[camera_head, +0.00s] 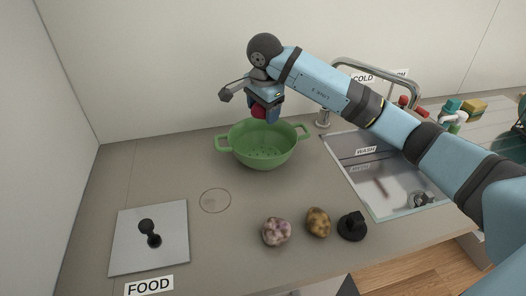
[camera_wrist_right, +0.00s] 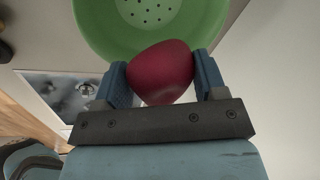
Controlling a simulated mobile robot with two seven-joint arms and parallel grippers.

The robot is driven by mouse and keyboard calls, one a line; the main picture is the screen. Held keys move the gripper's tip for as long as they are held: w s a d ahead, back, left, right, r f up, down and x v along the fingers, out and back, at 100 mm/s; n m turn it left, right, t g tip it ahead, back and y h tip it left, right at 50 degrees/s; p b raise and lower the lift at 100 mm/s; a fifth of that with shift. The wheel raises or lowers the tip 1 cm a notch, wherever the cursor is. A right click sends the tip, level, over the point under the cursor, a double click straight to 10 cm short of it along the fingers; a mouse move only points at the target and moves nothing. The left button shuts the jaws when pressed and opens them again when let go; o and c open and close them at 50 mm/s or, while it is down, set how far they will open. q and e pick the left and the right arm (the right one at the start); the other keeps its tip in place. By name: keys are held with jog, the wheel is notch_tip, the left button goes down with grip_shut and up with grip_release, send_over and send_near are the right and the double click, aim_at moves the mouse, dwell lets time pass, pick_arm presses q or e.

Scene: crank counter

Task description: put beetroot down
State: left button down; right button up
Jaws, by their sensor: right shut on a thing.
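The beetroot is dark red and round. In the right wrist view the beetroot (camera_wrist_right: 161,72) sits between the two blue fingers of my right gripper (camera_wrist_right: 163,80). In the head view my right gripper (camera_head: 265,106) holds the beetroot (camera_head: 259,112) above the back part of a green colander (camera_head: 264,160). The colander has two handles and a pierced bottom, and its visible inside looks empty. The colander (camera_wrist_right: 110,38) also shows beyond the beetroot in the right wrist view. My left gripper is not in view.
A purple-white potato-like vegetable (camera_head: 276,232), a brown one (camera_head: 318,222) and a black knobbed object (camera_head: 352,226) stand at the front. A metal plate with a black knob (camera_head: 150,236) is at left, near the FOOD label (camera_head: 149,285). The sink (camera_head: 385,180) is right.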

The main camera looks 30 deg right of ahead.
notch_tip(320, 180, down, 14)
jog(key=shift+r, duration=0.15)
dwell(0.4)
jog(key=o, duration=1)
jog(key=shift+f, duration=0.2)
jog(key=shift+o, duration=0.2)
jog(key=r, duration=0.4)
jog(key=s+r, duration=0.1)
jog(key=r, duration=0.3)
jog(key=s+a+r, duration=0.1)
jog(key=r, duration=0.3)
jog(key=shift+r, duration=0.15)
